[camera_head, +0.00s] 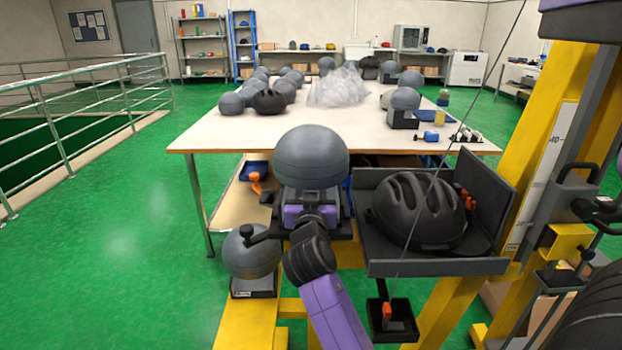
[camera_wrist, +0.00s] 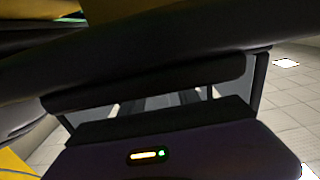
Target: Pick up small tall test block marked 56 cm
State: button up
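A grey rounded test block (camera_head: 312,155) stands upright on a black base behind my gripper. No size mark on it can be read. A second grey block (camera_head: 250,258) with a black base stands lower left, with a small white label too small to read. I cannot tell which is the 56 cm block. My gripper (camera_head: 310,203) is directly in front of the upper block's base and hides part of it. In the wrist view a dark bar (camera_wrist: 150,85) crosses close before my gripper; whether the fingers hold anything cannot be told.
A black helmet (camera_head: 418,210) sits in a dark grey tray (camera_head: 435,267) right of my arm. The yellow tower (camera_head: 548,140) with a scale stands farther right. A white table (camera_head: 220,133) behind holds several grey blocks and a clear plastic heap. Green floor is free at left.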

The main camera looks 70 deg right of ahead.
grip_shut()
dwell(1.2)
jog(key=shift+r, duration=0.15)
